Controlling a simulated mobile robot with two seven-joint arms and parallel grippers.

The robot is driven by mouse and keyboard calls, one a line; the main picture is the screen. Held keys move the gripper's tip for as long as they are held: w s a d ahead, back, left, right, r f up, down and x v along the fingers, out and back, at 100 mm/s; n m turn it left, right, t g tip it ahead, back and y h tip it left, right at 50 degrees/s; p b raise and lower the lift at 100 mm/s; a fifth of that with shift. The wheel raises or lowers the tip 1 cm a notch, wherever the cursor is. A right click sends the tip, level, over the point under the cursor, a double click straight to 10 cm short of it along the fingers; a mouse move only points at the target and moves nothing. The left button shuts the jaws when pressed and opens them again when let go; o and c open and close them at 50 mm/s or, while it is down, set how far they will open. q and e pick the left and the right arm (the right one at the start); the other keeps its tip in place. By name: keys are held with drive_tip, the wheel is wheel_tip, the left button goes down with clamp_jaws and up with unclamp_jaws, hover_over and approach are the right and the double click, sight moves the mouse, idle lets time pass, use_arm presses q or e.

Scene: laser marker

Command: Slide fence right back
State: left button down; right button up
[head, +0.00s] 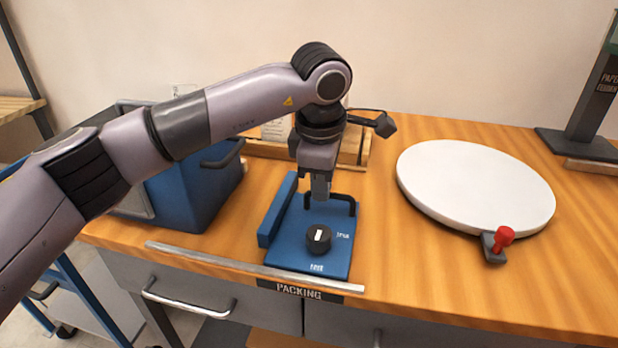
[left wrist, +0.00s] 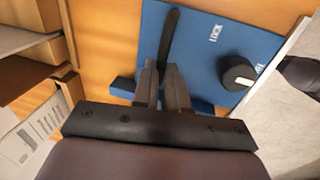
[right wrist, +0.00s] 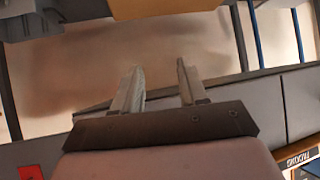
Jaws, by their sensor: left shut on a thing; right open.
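A blue plate (head: 308,255) with a black knob (head: 318,239) lies near the table's front edge. A raised blue bar, seemingly the fence (head: 277,210), runs along its left side. A black handle (head: 345,199) arches across the plate's back part. My left gripper (head: 320,196) points down at the handle's left part and is shut on it. In the left wrist view the handle (left wrist: 168,40) runs in between the fingers (left wrist: 163,85), which partly hide the blue bar (left wrist: 122,88). My right gripper (right wrist: 160,85) is open and empty, and shows only in the right wrist view.
A wooden tray (head: 352,152) lies behind. A round white disc (head: 475,185) with a red-knobbed clamp (head: 502,237) is at the right. Bare tabletop lies between plate and disc.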

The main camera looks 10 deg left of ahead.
sight(322, 218)
use_arm(q)
drive_tip(key=shift+d, duration=0.25)
drive_tip(key=c, duration=1.2)
unclamp_jaws()
drive_tip(key=shift+d, duration=0.15)
drive_tip(key=shift+o, duration=0.2)
drive_tip(key=shift+r, duration=0.2)
wheel_tip(322, 218, up, 7)
drive_tip(key=s, duration=0.1)
drive_tip(key=shift+s+f, duration=0.15)
drive_tip(key=shift+s, duration=0.05)
